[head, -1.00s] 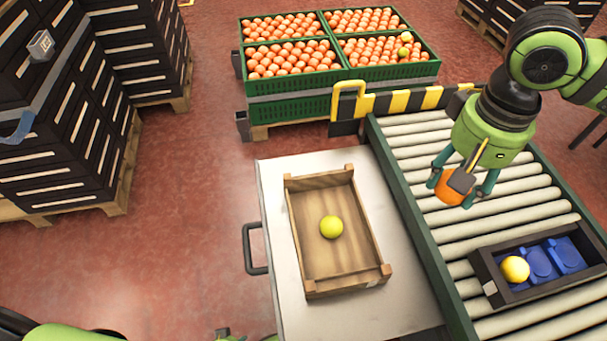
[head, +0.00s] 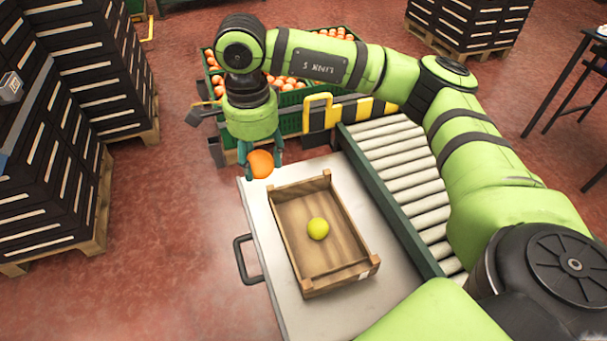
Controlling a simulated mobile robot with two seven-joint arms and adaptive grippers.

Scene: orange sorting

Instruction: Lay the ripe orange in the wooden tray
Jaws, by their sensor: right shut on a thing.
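The ripe orange (head: 260,164) is in my right gripper (head: 262,160), which is shut on it. The gripper points down and holds the orange near the far left corner of the wooden tray (head: 362,248), outside its far wall in the picture. The height of the orange above the table is hard to tell. The wooden tray lies on a pale metal table. A yellow-green fruit (head: 318,228) lies inside the tray, near its middle. My left gripper is not in view.
The table (head: 290,305) has a dark handle (head: 246,260) on its left side. A roller conveyor (head: 395,160) runs along its right, partly behind my right arm. Green crates of oranges (head: 290,122) stand behind. Stacked black crates (head: 40,150) stand at left.

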